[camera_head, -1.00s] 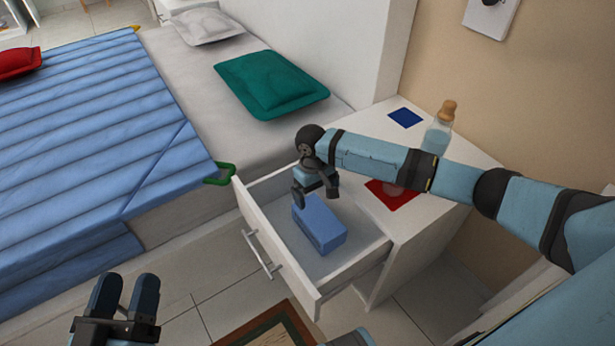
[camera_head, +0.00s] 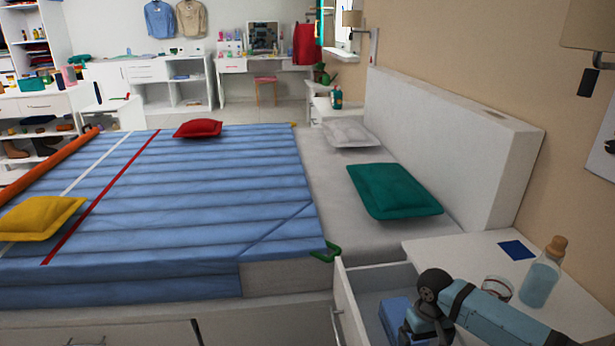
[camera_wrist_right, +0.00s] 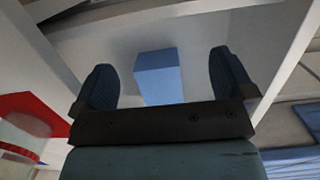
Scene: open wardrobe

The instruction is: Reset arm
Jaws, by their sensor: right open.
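My right gripper (camera_wrist_right: 164,80) is open in the right wrist view, with its two fingers well apart and nothing between them. In the head view my right arm comes in from the lower right, and its wrist hangs over the open nightstand drawer (camera_head: 346,308). A blue box (camera_wrist_right: 158,76) lies in the drawer, beyond the fingertips and apart from them. The box also shows in the head view (camera_head: 396,318), partly hidden by my wrist. My left gripper is outside the head view.
A red item (camera_wrist_right: 30,112) shows in the wrist view. The bed (camera_head: 180,215) with pillows stands left of the drawer. Shelves and a desk are at the back.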

